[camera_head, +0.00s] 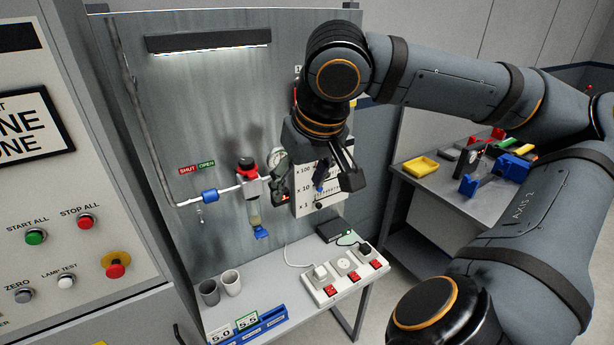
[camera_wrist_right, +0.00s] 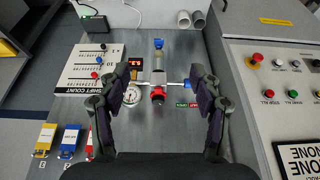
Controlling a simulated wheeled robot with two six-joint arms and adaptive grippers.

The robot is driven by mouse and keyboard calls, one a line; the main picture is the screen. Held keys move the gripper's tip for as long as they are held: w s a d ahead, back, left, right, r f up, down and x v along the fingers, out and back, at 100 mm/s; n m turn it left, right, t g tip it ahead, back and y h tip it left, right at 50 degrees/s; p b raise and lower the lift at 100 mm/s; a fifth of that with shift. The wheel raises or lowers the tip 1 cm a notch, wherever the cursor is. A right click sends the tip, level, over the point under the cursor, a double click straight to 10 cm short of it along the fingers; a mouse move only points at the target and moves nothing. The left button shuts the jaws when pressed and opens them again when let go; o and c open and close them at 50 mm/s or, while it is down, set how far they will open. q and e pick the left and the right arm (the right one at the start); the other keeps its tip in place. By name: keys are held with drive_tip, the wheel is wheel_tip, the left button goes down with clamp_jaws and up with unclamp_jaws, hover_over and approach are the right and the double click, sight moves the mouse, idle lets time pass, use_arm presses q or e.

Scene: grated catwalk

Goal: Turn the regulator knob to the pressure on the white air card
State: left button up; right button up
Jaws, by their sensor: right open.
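The regulator stands on the grey panel, with a red knob (camera_head: 247,162) on top and a clear bowl below. A round pressure gauge (camera_head: 278,157) sits beside it; its reading is too small to tell. My right gripper (camera_head: 317,178) is open and empty, in front of the panel to the right of the regulator. In the right wrist view the red knob (camera_wrist_right: 157,94) shows between the spread fingers, apart from both. A white card (camera_head: 221,335) reading 5.0 stands in a blue rack at the bottom, beside a green-marked card (camera_head: 247,322) reading 5.5. My left gripper is not in view.
A blue valve (camera_head: 210,196) sits on the pipe left of the regulator. A white SHIFT COUNT board (camera_wrist_right: 92,75) is close to my right gripper. The shelf holds two grey cups (camera_head: 231,282) and a power strip (camera_head: 345,278). A side table (camera_head: 428,190) stands right.

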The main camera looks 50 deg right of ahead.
drive_tip(key=m+t+h+b, duration=0.1)
drive_tip(key=t+h+b, duration=0.2)
drive_tip(key=t+b, duration=0.9)
hover_over(246, 161)
drive_tip(key=s+a, duration=0.4)
drive_tip(key=s, duration=0.1)
drive_tip(key=f, duration=0.2)
drive_tip(key=s+a+f+m+g+h+b, duration=0.1)
drive_tip(key=a+f+m+g+h+b, duration=0.3)
drive_tip(key=f+m+g+h+b, duration=0.4)
drive_tip(key=w+d+p, duration=0.1)
drive_tip(key=w+d, duration=0.1)
drive_tip(key=w+d+f+n+t+h+p, duration=0.1)
drive_tip(key=w+d+p, duration=0.1)
drive_tip(key=d, duration=0.1)
drive_tip(key=w+d+n+t+h+p, duration=0.1)
drive_tip(key=w+d+p, duration=0.1)
drive_tip(key=d, duration=0.1)
drive_tip(key=shift+f, duration=0.2)
drive_tip(key=shift+w+d+t, duration=0.1)
drive_tip(key=shift+t, duration=0.2)
drive_tip(key=shift+f, duration=0.1)
